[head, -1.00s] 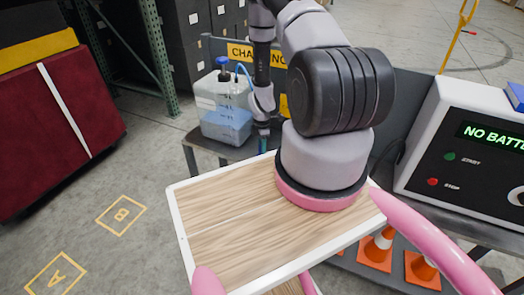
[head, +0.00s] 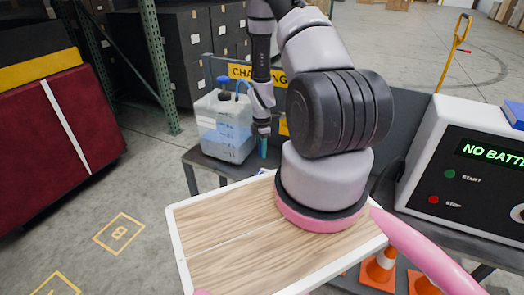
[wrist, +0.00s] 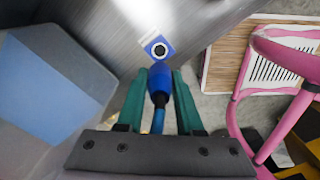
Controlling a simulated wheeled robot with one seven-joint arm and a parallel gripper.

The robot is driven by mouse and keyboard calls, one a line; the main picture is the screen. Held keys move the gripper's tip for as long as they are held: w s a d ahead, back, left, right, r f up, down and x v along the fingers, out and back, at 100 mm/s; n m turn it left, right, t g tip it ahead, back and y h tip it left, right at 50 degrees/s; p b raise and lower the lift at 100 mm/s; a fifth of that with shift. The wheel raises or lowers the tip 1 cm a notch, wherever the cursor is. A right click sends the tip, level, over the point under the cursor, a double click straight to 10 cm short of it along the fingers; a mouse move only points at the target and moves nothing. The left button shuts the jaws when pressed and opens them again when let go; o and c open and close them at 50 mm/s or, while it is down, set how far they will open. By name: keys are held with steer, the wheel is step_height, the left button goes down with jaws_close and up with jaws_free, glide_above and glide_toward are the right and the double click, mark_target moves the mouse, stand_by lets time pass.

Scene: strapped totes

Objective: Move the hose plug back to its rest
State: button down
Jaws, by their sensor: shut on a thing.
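The hose plug (wrist: 160,78) is blue and dark-tipped. It sits between the green fingers of my gripper (wrist: 158,85) in the wrist view, with the blue hose trailing back below it. A small blue square with a white ring and a dark centre (wrist: 158,47) lies on the metal surface just beyond the plug tip; it looks like the rest. The plug appears apart from it, though the depth gap is hard to tell. In the head view my gripper (head: 263,146) points down over the bench beside the jug; the plug is mostly hidden there.
A translucent jug with blue liquid (head: 224,140) stands on the bench (head: 205,168) close left of my gripper, also large in the wrist view (wrist: 50,85). A console (head: 470,165) is at right, orange cones (head: 378,268) below. Dark red tote (head: 45,150) stands left; floor there is clear.

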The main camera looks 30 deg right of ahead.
steer(key=shift+f, duration=1.5)
steer(key=shift+f, duration=0.1)
steer(key=shift+f, duration=2.8)
steer(key=shift+f, duration=0.55)
steer(key=shift+c, duration=2.4)
jaws_free()
steer(key=shift+r, duration=0.1)
step_height(320, 180, up, 11)
steer(key=shift+f, duration=0.2)
steer(key=shift+o, duration=0.2)
